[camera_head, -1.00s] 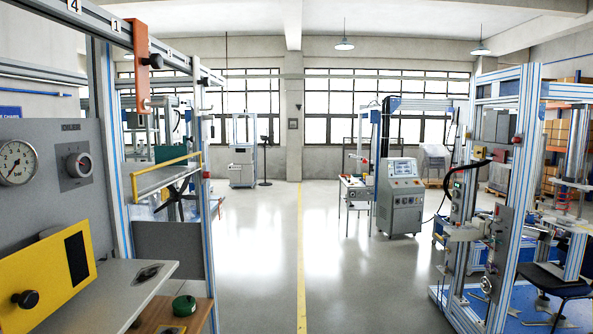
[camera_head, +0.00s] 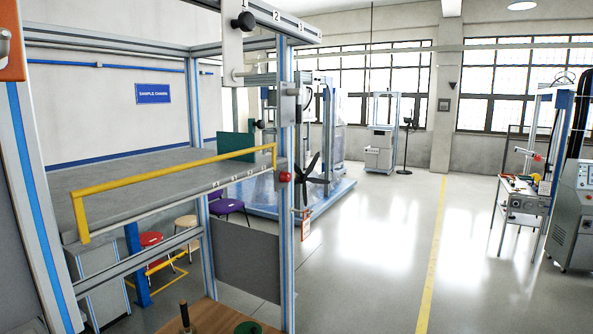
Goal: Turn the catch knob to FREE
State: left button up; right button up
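No knob in view carries a readable FREE marking, so I cannot tell which one is the catch knob. A black round knob (camera_head: 243,21) sits on a pale upright plate (camera_head: 233,55) hanging from the numbered top beam of a metal frame. Neither of my grippers is in view.
A grey platform (camera_head: 150,172) with a yellow rail (camera_head: 170,181) spans the frame. A wooden top (camera_head: 212,318) with a dark-handled item (camera_head: 185,317) is below. Coloured stools (camera_head: 187,222) stand behind. Open floor with a yellow line (camera_head: 435,235) lies to the right.

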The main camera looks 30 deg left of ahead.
aim_at(284, 177)
jog(key=u, duration=0.85)
jog(key=i, duration=1.3)
jog(key=u, duration=1)
